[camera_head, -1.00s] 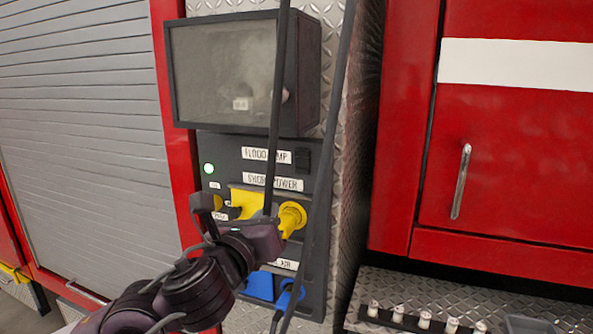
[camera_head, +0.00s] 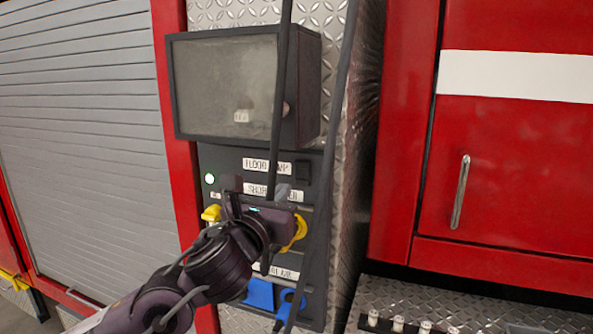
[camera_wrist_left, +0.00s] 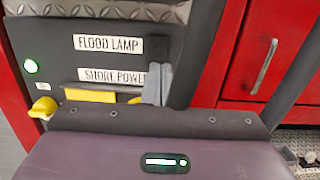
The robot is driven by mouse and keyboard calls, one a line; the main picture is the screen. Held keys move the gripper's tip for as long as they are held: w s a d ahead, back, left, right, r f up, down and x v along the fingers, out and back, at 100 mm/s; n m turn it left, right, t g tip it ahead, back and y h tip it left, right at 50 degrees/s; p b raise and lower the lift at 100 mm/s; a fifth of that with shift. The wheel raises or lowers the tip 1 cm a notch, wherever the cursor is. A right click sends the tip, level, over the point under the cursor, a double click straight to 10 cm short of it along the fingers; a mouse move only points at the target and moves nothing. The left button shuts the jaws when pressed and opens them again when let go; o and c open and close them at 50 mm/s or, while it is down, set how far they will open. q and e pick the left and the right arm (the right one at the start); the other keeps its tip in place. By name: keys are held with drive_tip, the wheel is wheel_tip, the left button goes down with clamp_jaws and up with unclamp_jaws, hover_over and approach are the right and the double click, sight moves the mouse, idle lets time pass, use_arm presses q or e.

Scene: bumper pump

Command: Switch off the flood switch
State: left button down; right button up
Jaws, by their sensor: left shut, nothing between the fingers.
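The black flood switch (camera_head: 303,171) is on the dark panel (camera_head: 232,164), right of the "FLOOD LAMP" label (camera_head: 262,165), which also shows in the wrist view (camera_wrist_left: 107,44). Whether the switch is on or off is too small to tell. My left gripper (camera_head: 284,191) is in front of the panel, just below the switch and over the right end of the "SHORE POWER" label. In the wrist view its grey fingers (camera_wrist_left: 158,84) are together and empty. I cannot tell whether they touch the panel. My right gripper is out of view.
A green light (camera_head: 210,179) glows at the panel's left. A yellow connector (camera_head: 299,231) and blue connectors (camera_head: 259,294) sit lower. A framed box (camera_head: 226,85) is above. Dark cables hang before the panel. A red door (camera_head: 512,170) with a handle is right.

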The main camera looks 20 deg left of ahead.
sight(302, 167)
use_arm(q)
drive_tip(key=w+p, duration=0.1)
drive_tip(key=w, duration=0.1)
drive_tip(key=w+r+p, duration=0.1)
drive_tip(key=w, duration=0.2)
drive_tip(key=w+p, duration=0.1)
drive_tip(key=w, duration=0.1)
drive_tip(key=shift+w+r+p, duration=0.2)
drive_tip(key=shift+w+p, duration=0.1)
drive_tip(key=shift+w, duration=0.05)
drive_tip(key=shift+w+f, duration=0.15)
drive_tip(key=shift+w, duration=0.3)
drive_tip(key=shift+w, duration=0.1)
